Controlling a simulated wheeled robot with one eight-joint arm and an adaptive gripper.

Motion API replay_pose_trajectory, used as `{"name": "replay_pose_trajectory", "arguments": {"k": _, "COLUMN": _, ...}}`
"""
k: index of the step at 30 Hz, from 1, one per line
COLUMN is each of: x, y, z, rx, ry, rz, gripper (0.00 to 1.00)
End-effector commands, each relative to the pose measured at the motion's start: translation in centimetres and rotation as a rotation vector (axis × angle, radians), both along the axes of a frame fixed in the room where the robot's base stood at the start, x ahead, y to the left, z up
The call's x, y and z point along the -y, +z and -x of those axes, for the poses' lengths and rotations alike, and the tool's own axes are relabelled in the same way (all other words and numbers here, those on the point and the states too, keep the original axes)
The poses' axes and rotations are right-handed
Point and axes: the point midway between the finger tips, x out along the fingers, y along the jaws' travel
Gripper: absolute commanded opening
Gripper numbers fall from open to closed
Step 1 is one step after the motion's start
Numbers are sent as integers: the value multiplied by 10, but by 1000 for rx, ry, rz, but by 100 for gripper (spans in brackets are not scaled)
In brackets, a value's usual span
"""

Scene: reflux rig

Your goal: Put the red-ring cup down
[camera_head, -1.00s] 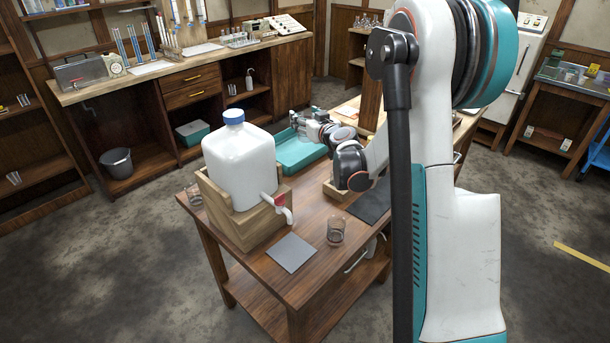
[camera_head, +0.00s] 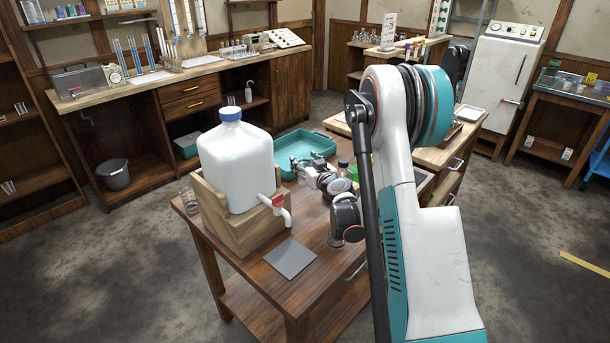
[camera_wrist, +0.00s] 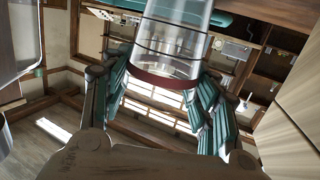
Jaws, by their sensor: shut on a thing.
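The red-ring cup (camera_wrist: 170,50) is clear glass with a dark red band (camera_wrist: 163,83) around it. In the wrist view it sits between the two teal-padded fingers of my gripper (camera_wrist: 160,98), which is shut on it. In the head view my gripper (camera_head: 302,167) is over the far part of the wooden table (camera_head: 262,262), near the teal tray (camera_head: 312,144). I cannot make out the cup clearly there, nor whether its base touches anything.
A white jug (camera_head: 236,165) with a blue cap and a red-handled tap stands in a wooden holder (camera_head: 225,225). A glass (camera_head: 188,200) is partly hidden behind it. A grey plate (camera_head: 289,258) lies at the front. A dark-capped bottle (camera_head: 343,167) stands near my arm.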

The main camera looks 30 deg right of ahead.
Motion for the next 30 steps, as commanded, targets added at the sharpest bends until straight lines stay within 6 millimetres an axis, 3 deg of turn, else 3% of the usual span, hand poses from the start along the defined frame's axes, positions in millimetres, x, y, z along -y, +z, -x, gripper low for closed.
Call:
{"name": "replay_pose_trajectory", "arguments": {"k": 8, "x": 0, "y": -38, "z": 0, "rx": 0, "ry": 0, "rz": 0, "gripper": 30}}
{"name": "replay_pose_trajectory", "arguments": {"k": 20, "x": 0, "y": -41, "z": 0, "rx": 0, "ry": 0, "rz": 0, "gripper": 30}}
{"name": "replay_pose_trajectory", "arguments": {"k": 21, "x": 0, "y": -41, "z": 0, "rx": 0, "ry": 0, "rz": 0, "gripper": 63}}
{"name": "replay_pose_trajectory", "arguments": {"k": 30, "x": 0, "y": -40, "z": 0, "rx": 0, "ry": 0, "rz": 0, "gripper": 63}}
